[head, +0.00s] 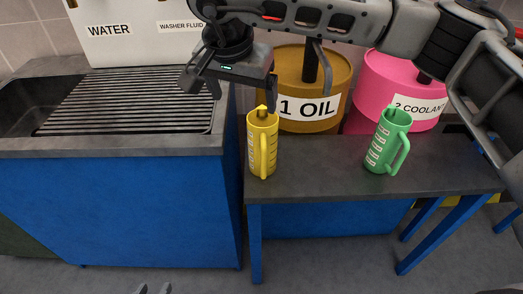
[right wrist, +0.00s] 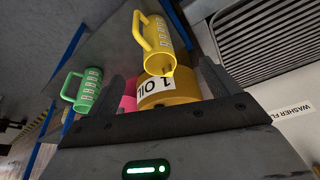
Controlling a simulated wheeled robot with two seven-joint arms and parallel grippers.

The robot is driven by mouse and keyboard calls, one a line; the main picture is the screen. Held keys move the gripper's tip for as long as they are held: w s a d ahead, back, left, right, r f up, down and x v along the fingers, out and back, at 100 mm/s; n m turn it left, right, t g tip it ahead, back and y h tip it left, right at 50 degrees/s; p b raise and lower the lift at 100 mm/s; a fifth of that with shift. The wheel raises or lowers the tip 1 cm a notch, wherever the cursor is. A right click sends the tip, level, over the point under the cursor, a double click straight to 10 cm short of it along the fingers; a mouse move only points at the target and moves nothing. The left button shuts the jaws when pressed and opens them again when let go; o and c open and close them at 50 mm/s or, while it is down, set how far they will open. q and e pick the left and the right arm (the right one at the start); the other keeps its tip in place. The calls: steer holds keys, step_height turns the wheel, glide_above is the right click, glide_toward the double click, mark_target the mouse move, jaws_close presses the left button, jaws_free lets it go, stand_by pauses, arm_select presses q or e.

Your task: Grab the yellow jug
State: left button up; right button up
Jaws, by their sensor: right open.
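The yellow jug (head: 262,143) stands upright on the dark bench, near its left end, with its handle toward the front. It also shows in the right wrist view (right wrist: 160,42), beyond the fingertips. My right gripper (head: 243,97) is open and empty, above and slightly left of the jug; its fingers are apart from it. In the right wrist view the two fingers (right wrist: 162,80) are spread wide with nothing between them. Small grey tips at the bottom edge of the head view look like my left gripper (head: 152,289); most of it is out of frame.
A green jug (head: 384,143) stands to the right on the bench (head: 320,170). Behind are a brown oil drum (head: 340,72) and a pink coolant drum (head: 375,85). A sink counter with a ribbed drainer (head: 130,105) adjoins at left. Bench surface between the jugs is clear.

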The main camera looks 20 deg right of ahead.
mark_target(261, 128)
steer(key=shift+h, duration=0.4)
steer(key=shift+w+d+r+p+x, duration=0.1)
steer(key=shift+w+d+p+x, duration=0.15)
steer(key=shift+x, duration=2.3)
steer(key=shift+w+d+r+p+x, duration=0.15)
steer(key=shift+d+p+x, duration=0.15)
steer(key=shift+x, duration=2.25)
steer(key=shift+w+d+r+p+x, duration=0.1)
steer(key=shift+w+d+p+x, duration=0.15)
steer(key=shift+x, duration=2.3)
steer(key=shift+a, duration=0.1)
steer(key=c, duration=1.4)
steer(key=shift+r, duration=0.1)
